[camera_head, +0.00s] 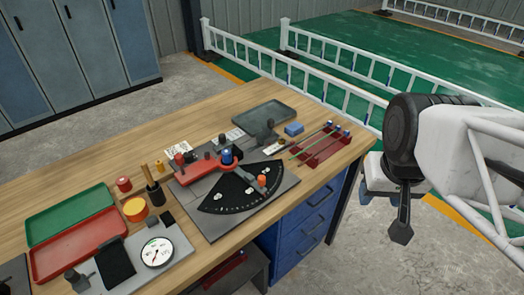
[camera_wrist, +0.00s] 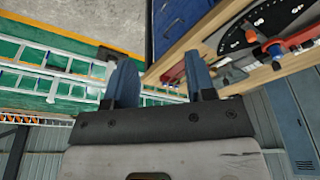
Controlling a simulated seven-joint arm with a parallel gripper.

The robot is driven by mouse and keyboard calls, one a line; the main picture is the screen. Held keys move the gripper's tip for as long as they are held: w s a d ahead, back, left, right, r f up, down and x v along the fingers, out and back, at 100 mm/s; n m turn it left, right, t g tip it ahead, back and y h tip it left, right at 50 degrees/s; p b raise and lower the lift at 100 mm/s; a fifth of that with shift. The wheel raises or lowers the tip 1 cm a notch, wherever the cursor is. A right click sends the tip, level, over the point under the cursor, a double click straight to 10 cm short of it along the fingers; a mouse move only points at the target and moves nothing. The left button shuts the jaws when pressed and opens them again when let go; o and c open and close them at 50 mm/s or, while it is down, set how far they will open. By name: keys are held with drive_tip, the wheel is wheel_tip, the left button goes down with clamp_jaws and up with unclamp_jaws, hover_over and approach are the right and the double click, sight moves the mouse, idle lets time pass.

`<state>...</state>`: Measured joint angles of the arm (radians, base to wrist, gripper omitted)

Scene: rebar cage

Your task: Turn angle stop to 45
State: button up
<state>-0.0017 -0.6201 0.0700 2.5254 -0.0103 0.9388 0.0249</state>
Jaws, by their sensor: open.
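The angle plate (camera_head: 240,196) is a black fan-shaped dial with white marks on a grey base, on the wooden workbench. An orange-red knob (camera_head: 262,181), which looks like the angle stop, sits on the dial's right part. A red-handled bender with a blue-topped post (camera_head: 227,156) stands behind the dial. I cannot read the angle. My gripper (camera_head: 401,230) hangs to the right of the bench, well apart from the dial. In the wrist view its two blue-grey fingers (camera_wrist: 162,85) are open and empty. The dial (camera_wrist: 255,28) shows at the top right there.
On the bench lie a green tray (camera_head: 70,213), a red tray (camera_head: 78,245), a round gauge (camera_head: 157,252), a grey tray (camera_head: 263,115) and a red rack (camera_head: 325,146) with rods. White railings (camera_head: 330,95) stand behind. The floor right of the bench is open.

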drive_tip(key=w+a+f+g, duration=0.1)
drive_tip(key=w+a+f, duration=0.3)
drive_tip(key=w+a, duration=0.65)
drive_tip(key=n+g, duration=0.1)
drive_tip(key=g, duration=0.1)
hover_over(262, 177)
wheel_tip(262, 177, down, 8)
drive_tip(key=shift+f, duration=0.2)
drive_tip(key=shift+f, duration=3.9)
clamp_jaws()
